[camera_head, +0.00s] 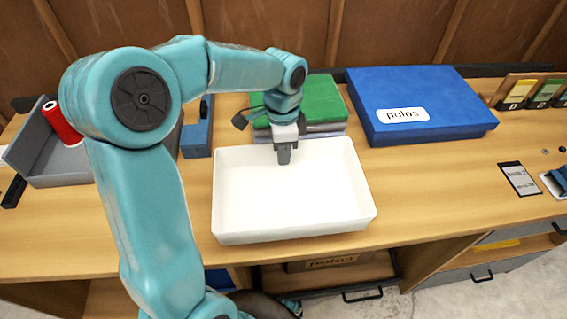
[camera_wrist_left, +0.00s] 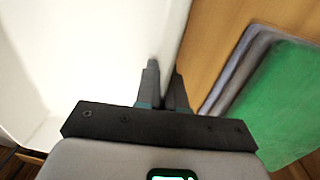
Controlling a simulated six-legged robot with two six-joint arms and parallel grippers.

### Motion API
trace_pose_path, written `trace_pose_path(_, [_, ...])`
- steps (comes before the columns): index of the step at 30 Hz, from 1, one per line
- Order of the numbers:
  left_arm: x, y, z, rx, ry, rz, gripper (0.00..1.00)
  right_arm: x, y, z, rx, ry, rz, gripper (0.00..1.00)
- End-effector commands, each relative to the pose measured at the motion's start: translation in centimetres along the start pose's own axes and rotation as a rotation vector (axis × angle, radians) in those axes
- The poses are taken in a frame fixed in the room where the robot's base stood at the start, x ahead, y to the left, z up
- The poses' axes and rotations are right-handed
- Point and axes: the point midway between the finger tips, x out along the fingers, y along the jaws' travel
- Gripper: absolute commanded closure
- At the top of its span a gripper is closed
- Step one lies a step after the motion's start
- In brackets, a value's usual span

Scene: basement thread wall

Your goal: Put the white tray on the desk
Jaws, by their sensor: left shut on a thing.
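The white tray (camera_head: 290,200) is a shallow, empty rectangular tray over the middle of the wooden desk (camera_head: 420,190), near its front edge. It looks level; I cannot tell for sure whether its bottom touches the desk. My left gripper (camera_head: 284,155) points down at the tray's far wall and is shut on it. In the left wrist view, the fingers (camera_wrist_left: 165,88) straddle the wall of the white tray (camera_wrist_left: 85,60). My right gripper is not in view.
Green and grey folded cloths (camera_head: 325,103) lie just behind the tray. A blue box (camera_head: 430,92) labelled "polas" sits at the back right. A grey bin (camera_head: 60,165) and red thread spool (camera_head: 62,123) are at left. Bare desk lies right of the tray.

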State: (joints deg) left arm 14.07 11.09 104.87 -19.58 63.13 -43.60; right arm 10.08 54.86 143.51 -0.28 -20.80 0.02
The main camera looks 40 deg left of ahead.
Motion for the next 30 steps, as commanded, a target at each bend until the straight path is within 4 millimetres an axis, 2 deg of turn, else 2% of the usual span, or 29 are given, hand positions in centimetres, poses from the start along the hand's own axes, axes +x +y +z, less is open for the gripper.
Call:
trace_pose_path(3, [2.3, -0.1, 0.1, -0.001, -0.003, 0.004, 1.0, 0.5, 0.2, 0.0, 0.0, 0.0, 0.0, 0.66])
trace_pose_path(6, [3.5, -0.1, 0.1, -0.001, -0.002, 0.004, 1.0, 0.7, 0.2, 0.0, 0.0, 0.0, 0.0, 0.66])
trace_pose_path(19, [4.2, -0.2, 0.0, -0.001, 0.0, 0.001, 1.0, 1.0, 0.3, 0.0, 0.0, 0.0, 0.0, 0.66])
trace_pose_path(20, [4.1, -0.2, 0.0, -0.001, 0.0, 0.001, 0.82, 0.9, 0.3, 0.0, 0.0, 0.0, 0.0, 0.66])
trace_pose_path(21, [4.1, -0.2, 0.0, -0.001, 0.0, 0.001, 0.69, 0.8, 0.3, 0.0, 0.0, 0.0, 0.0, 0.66])
trace_pose_path(22, [4.1, -0.2, 0.0, -0.001, 0.0, 0.001, 0.66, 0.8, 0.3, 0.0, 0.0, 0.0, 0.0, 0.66])
trace_pose_path(30, [3.9, -0.2, 0.0, -0.001, 0.0, 0.001, 0.66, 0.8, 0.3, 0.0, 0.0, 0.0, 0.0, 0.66])
